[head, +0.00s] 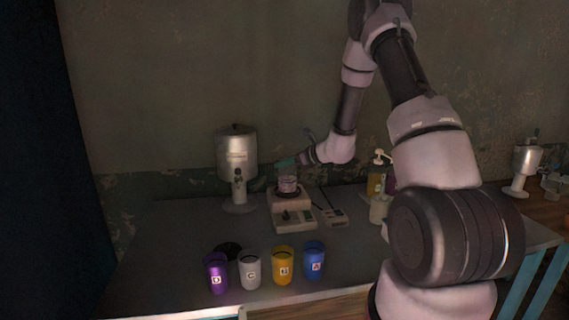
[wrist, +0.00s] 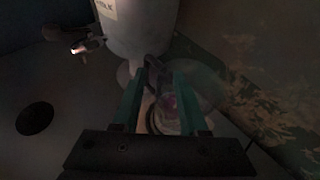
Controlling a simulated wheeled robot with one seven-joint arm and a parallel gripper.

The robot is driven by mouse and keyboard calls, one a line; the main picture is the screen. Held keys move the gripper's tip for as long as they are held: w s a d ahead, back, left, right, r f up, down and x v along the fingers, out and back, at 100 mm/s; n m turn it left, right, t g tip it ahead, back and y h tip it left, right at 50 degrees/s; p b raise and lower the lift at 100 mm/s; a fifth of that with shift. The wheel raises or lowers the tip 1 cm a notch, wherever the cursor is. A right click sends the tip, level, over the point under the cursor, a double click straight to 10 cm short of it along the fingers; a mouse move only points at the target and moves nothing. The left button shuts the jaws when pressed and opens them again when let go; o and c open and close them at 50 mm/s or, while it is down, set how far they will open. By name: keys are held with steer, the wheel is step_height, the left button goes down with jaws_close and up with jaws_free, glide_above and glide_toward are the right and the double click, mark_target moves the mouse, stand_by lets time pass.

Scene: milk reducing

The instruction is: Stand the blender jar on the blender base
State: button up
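The blender jar (head: 289,185) is a small clear vessel. It appears upright on top of the pale blender base (head: 292,213), though I cannot tell whether it is fully seated. In the wrist view the see-through jar (wrist: 168,112) shows dimly between and beyond the fingers, with a dark handle-like part near the fingertips. My gripper (head: 287,162) is at the jar's top, its teal fingers just above the rim. In the wrist view my gripper (wrist: 158,80) has its two fingers well apart, with no clear contact on the jar.
A metal milk dispenser (head: 237,160) stands close left of the base; it fills the top of the wrist view (wrist: 140,25). Purple (head: 217,273), white (head: 249,271), yellow (head: 283,266) and blue (head: 314,260) cups line the front. A flat device (head: 331,212) and bottles (head: 377,180) stand right.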

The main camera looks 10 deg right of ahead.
steer(key=shift+d+r, duration=0.1)
steer(key=shift+r, duration=0.1)
steer(key=v, duration=1.1)
steer(key=s+a+r+n+g, duration=0.2)
steer(key=s+a+r+n, duration=0.2)
steer(key=s+r+n, duration=0.3)
steer(key=s+a+r+n+g, duration=0.35)
steer(key=s+r+n, duration=0.3)
steer(key=s, duration=0.25)
steer(key=s+d+r+n+t+h, duration=0.1)
steer(key=s+d+r+n+h, duration=0.2)
steer(key=s, duration=0.4)
steer(key=s+d+r+n+t+h, duration=0.2)
steer(key=s+d+r+n+h, duration=0.1)
steer(key=s, duration=0.5)
steer(key=r+n+h, duration=0.1)
steer(key=r+n, duration=0.1)
steer(key=n, duration=0.1)
steer(key=shift+s+d, duration=0.2)
steer(key=shift+s, duration=0.05)
